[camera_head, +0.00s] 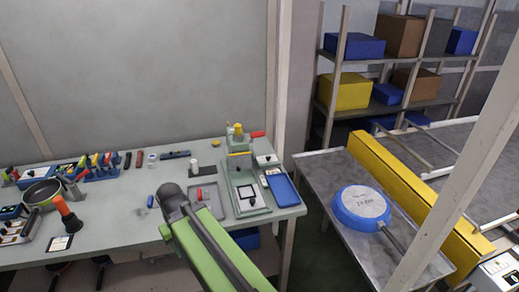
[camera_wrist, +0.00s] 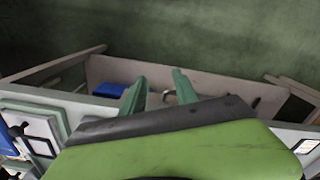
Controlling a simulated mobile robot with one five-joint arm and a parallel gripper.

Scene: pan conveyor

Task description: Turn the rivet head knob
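A small green press (camera_head: 240,185) stands on the bench. Its upright head carries a yellow top piece (camera_head: 238,129) and a red handle (camera_head: 257,134) sticking out to the right. I cannot tell for sure which part is the rivet head knob. My gripper (camera_wrist: 160,80) shows in the wrist view as two green fingers standing apart with nothing between them. It points away from the bench top, toward the floor and a low shelf, and touches nothing visible. In the head view my green arm crosses the bench's front edge; the fingers cannot be made out there.
A blue tray (camera_head: 282,190) lies right of the press, a grey tray (camera_head: 207,202) with a red item left of it. A blue pan (camera_head: 362,206) lies on the metal table to the right, beside a yellow rail (camera_head: 415,196). Tools crowd the bench's left end.

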